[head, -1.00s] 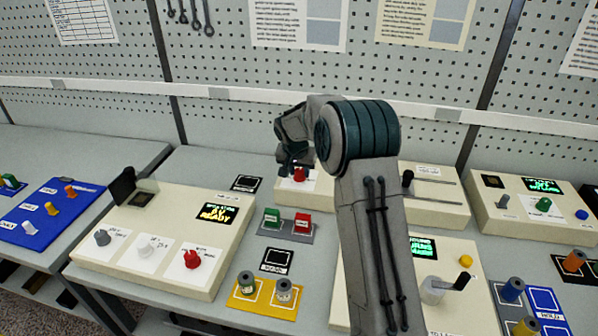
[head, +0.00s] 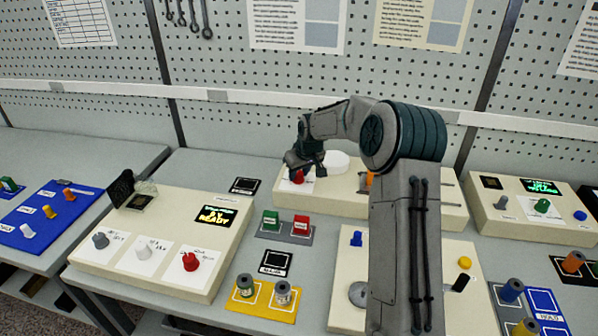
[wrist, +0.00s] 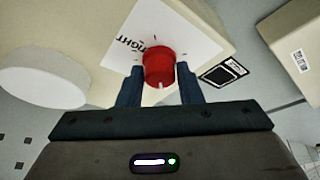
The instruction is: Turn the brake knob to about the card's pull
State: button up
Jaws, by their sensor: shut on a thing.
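The red brake knob (head: 297,177) sits on a white dial plate at the left end of the cream box at the back. In the wrist view the red knob (wrist: 159,66) stands between my two fingers, and its pale pointer mark faces my palm. The dial plate (wrist: 190,37) shows the word "TIGHT" left of the knob and small tick marks. My gripper (wrist: 160,82) is shut on the knob; in the head view my gripper (head: 303,167) comes down over it from above. A pull card cannot be made out.
A white round disc (wrist: 42,73) stands on the same box, near my left finger in the wrist view. A black-framed square (wrist: 223,72) lies right of the box. In the head view, green and red blocks (head: 286,224) stand in front. Another cream box with a screen (head: 160,240) is at left.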

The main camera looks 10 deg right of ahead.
jog(key=shift+n, duration=0.4)
jog(key=o, duration=1)
jog(key=shift+c, duration=0.2)
jog(key=b+v, duration=0.2)
jog(key=v, duration=1.2)
jog(key=shift+d, duration=0.2)
jog(key=shift+f, duration=0.15)
